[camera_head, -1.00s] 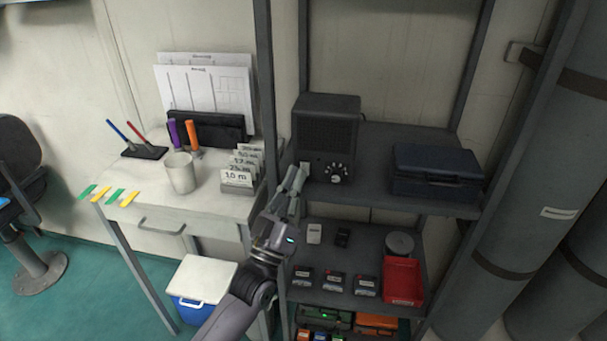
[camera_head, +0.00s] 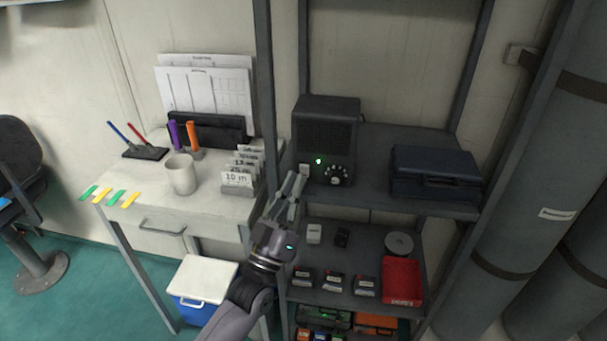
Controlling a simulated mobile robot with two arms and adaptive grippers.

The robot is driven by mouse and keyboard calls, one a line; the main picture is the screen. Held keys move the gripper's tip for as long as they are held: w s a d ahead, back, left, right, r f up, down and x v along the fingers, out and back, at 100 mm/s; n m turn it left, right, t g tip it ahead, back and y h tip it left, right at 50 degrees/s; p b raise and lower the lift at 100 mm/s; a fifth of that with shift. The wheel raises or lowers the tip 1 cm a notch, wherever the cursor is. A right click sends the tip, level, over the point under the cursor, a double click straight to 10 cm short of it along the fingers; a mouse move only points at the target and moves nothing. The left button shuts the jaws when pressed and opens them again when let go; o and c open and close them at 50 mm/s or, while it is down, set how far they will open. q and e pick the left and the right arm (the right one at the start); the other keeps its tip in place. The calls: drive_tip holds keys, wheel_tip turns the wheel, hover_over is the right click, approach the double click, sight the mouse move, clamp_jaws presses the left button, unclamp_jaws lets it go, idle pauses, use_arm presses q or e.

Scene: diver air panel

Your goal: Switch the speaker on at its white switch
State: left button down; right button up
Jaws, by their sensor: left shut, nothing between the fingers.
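The speaker (camera_head: 327,130) is a dark box with a grille, standing on the upper shelf of the rack. A green light (camera_head: 319,161) glows on its front, left of a round knob (camera_head: 336,176). The white switch (camera_head: 304,170) is at the lower left of the speaker's front. My left gripper (camera_head: 297,178) is shut and empty, with its fingertips just below and left of the switch. There seems to be a small gap between them, but I cannot tell for certain. My right gripper is not in view.
A dark blue case (camera_head: 436,172) sits right of the speaker on the same shelf. The rack's front left post (camera_head: 266,100) stands close to my arm. A desk with a mug (camera_head: 181,174) and number cards (camera_head: 238,179) is at left. A red bin (camera_head: 403,281) is on the lower shelf.

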use_arm(q)
drive_tip(key=s+p, duration=0.2)
drive_tip(key=s, duration=0.3)
drive_tip(key=shift+a+r+p, duration=0.3)
drive_tip(key=shift+p, duration=0.1)
